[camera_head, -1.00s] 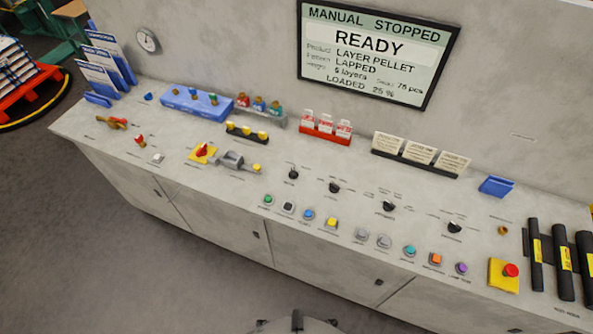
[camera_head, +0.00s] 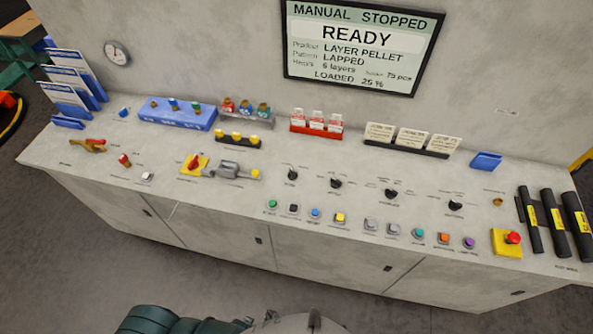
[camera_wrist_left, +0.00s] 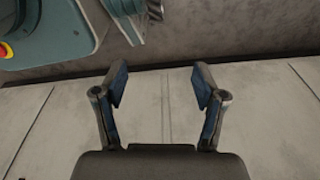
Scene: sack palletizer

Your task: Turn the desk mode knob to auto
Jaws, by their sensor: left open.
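The control desk (camera_head: 200,220) stands ahead of me with its panel top in full view. A row of black rotary knobs runs across its middle: a first knob (camera_head: 292,174), a second knob (camera_head: 336,183), a third knob (camera_head: 391,194) and a fourth knob (camera_head: 455,206). Their labels are too small to read, so I cannot tell which one is the mode knob. The wall screen (camera_head: 362,45) reads MANUAL STOPPED, READY. My left gripper (camera_wrist_left: 160,88) is open and empty in the left wrist view, with no knob near its fingers. My right gripper is not in view.
Coloured push buttons (camera_head: 314,214) line the desk front. A red emergency button (camera_head: 513,238) on a yellow base and black rolls (camera_head: 555,222) are at the right. A red-and-yellow switch (camera_head: 194,163), a blue rack (camera_head: 176,114) and blue-and-white binders (camera_head: 72,85) are at the left.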

